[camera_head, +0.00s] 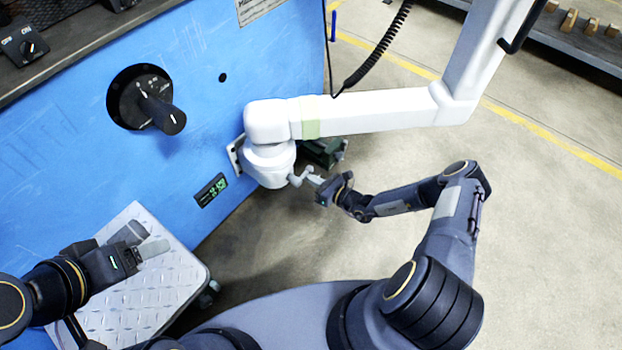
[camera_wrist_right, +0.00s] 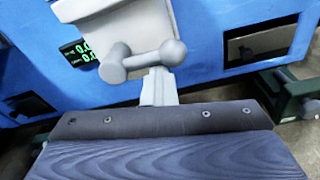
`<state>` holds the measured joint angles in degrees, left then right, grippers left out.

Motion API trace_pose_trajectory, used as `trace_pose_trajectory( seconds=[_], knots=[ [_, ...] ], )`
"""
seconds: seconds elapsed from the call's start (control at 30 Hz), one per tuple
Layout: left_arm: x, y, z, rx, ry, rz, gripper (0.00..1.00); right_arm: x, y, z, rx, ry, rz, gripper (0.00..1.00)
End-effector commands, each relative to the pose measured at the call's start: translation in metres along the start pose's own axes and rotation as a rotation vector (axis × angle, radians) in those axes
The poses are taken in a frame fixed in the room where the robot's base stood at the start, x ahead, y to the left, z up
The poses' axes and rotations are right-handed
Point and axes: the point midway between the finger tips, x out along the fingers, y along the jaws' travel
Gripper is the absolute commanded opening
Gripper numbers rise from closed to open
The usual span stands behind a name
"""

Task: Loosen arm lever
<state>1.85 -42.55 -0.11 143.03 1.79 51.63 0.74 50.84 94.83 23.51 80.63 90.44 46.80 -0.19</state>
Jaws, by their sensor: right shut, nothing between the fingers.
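The arm lever (camera_head: 301,178) is a small light-grey handle with rounded ends, low on the joint of the white swing arm (camera_head: 370,113). In the right wrist view the lever (camera_wrist_right: 142,61) lies across the picture, just beyond my fingertips. My right gripper (camera_head: 314,180) is shut and empty, with its tips at or very close to the lever; I cannot tell whether they touch. Its fingers also show in the wrist view (camera_wrist_right: 159,88). My left gripper (camera_head: 141,241) is over the metal step at the left, away from the lever; its finger gap is unclear.
The blue machine wall (camera_head: 215,50) stands behind the joint, with a black rotary knob (camera_head: 160,108) and a small green display (camera_head: 211,190). A checker-plate step (camera_head: 150,290) is at lower left. A dark green object (camera_head: 322,152) is behind the lever. Floor to the right is open.

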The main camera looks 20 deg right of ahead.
Motion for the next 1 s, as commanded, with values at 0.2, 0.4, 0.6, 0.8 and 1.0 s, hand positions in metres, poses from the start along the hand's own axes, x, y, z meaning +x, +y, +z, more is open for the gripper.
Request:
trace_pose_trajectory(
  seconds=[0.2,0.4,0.6,0.8,1.0],
  knots=[
    [0.000,0.000,0.000,0.000,0.000,0.000,0.76,-0.001,-0.002,0.001,-0.001,-0.002,-0.004,0.00],
    [-0.006,0.003,-0.003,0.000,0.000,0.000,0.76,-0.024,-0.002,0.002,0.001,0.000,-0.005,0.00],
    [-0.012,0.005,-0.006,0.000,0.000,0.000,0.76,-0.059,-0.001,0.002,0.000,0.001,-0.004,0.00],
    [-0.014,0.006,-0.007,0.000,0.000,0.000,0.76,-0.077,-0.001,0.000,0.000,0.000,-0.001,0.00],
    [-0.014,0.006,-0.007,0.000,0.000,0.000,0.76,-0.079,-0.001,0.000,0.000,0.000,-0.001,0.00]
  ],
)
